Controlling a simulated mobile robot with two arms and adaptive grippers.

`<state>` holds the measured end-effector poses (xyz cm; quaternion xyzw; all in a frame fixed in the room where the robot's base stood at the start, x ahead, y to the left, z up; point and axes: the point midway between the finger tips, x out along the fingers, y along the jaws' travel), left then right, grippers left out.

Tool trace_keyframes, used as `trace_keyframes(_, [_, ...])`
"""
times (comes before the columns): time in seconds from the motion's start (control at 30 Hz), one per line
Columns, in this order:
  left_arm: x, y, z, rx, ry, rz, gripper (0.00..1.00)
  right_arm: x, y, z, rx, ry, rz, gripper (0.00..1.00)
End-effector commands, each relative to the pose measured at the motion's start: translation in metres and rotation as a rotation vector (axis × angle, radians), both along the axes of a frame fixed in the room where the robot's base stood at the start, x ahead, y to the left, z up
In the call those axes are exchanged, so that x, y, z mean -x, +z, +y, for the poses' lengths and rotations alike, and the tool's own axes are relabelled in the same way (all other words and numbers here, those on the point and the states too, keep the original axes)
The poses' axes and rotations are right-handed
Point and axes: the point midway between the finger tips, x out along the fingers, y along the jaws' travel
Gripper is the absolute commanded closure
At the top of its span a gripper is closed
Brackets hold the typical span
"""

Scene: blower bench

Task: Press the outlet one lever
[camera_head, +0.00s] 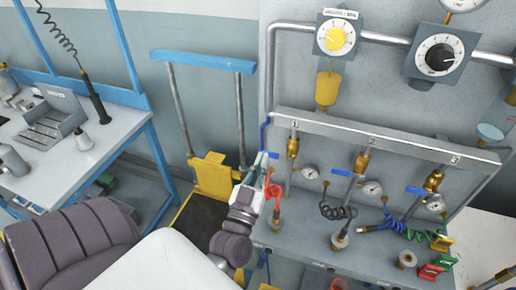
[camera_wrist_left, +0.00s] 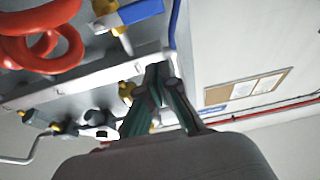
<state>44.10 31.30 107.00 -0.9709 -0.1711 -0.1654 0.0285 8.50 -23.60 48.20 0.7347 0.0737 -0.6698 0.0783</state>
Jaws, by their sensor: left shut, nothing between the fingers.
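The outlet one lever (camera_head: 272,155) is a small blue handle under the rail marked 1 on the grey panel. In the left wrist view the blue lever (camera_wrist_left: 140,11) shows at the top, beside a brass fitting (camera_wrist_left: 104,9). My left gripper (camera_head: 261,158) is right by the lever's left end in the head view. Its greenish fingers (camera_wrist_left: 160,76) are shut with nothing between them. In the wrist view a gap shows between the fingertips and the lever; I cannot tell the distance in depth. My right gripper is not in view.
A red coiled hose (camera_head: 272,190) hangs just below the lever. Gauges, brass valves and two more blue levers (camera_head: 341,172) (camera_head: 416,190) line the panel to the right. A yellow-framed trolley (camera_head: 212,177) stands left of the panel, near my arm.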

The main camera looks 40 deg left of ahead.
Motion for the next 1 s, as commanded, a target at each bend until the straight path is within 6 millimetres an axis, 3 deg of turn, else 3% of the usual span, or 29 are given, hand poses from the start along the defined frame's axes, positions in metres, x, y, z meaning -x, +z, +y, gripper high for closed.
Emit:
trace_keyframes(0.1, [-0.025,0.015,0.009,-0.002,0.000,-0.003,1.00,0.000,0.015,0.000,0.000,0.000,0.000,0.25])
trace_keyframes(0.27, [-0.051,0.020,0.018,-0.002,-0.001,0.002,1.00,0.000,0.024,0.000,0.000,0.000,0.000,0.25])
trace_keyframes(0.3, [-0.049,0.006,0.018,-0.002,-0.002,0.008,1.00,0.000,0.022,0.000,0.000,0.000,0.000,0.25])
trace_keyframes(0.5, [-0.048,-0.016,0.018,-0.003,-0.001,0.003,1.00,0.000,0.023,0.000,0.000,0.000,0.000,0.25])
trace_keyframes(1.0, [-0.047,-0.022,0.017,0.001,0.000,0.000,1.00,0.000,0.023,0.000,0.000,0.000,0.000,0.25])
